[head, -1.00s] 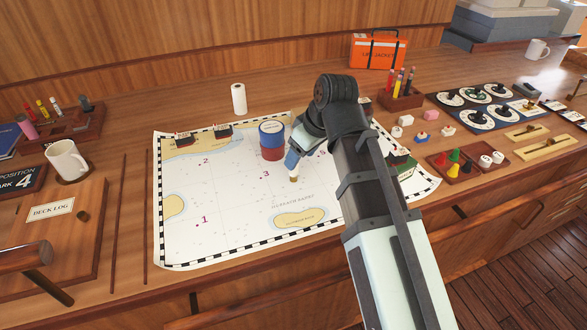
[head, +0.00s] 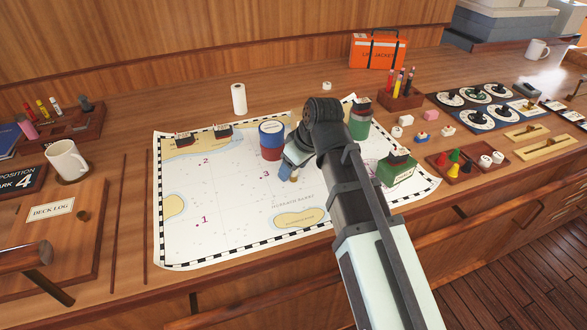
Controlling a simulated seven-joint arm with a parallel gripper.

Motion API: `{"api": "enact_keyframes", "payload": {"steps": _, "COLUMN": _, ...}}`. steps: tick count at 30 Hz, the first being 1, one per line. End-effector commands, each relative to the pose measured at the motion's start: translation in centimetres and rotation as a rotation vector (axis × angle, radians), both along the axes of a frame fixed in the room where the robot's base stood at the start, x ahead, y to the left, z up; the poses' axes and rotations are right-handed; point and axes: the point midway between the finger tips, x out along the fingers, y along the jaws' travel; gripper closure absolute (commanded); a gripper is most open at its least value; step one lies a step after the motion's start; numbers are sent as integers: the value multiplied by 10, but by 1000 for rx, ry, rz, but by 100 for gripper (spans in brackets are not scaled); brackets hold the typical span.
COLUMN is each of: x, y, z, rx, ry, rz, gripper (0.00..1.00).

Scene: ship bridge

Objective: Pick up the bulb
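My gripper (head: 288,168) is low over the chart, just in front of the red and blue can (head: 271,140). Its fingers are small and partly hidden by its own body, so I cannot tell whether they are open or shut. A small tan, brass-like piece (head: 294,177) shows right at the gripper's tip. It may be part of the bulb, but it is too small to be sure, and I cannot tell whether it is held or only beside the fingers. No other thing in view is clearly a bulb.
The chart (head: 235,225) has free room to the left and front. A green box (head: 397,169) and a green can (head: 360,119) stand right of my arm. A tray (head: 440,163) of coloured pieces lies further right. A white cylinder (head: 239,98) stands behind the chart.

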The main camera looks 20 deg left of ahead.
Motion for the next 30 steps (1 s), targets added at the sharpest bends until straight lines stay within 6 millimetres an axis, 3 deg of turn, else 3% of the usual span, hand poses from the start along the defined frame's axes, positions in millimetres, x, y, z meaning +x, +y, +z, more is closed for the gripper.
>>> {"api": "enact_keyframes", "payload": {"steps": 5, "x": 0, "y": 0, "z": 0, "rx": 0, "ry": 0, "rz": 0, "gripper": 41}}
{"api": "enact_keyframes", "payload": {"steps": 23, "x": 0, "y": 0, "z": 0, "rx": 0, "ry": 0, "rz": 0, "gripper": 99}}
{"api": "enact_keyframes", "payload": {"steps": 30, "x": 0, "y": 0, "z": 1, "rx": 0, "ry": 0, "rz": 0, "gripper": 99}}
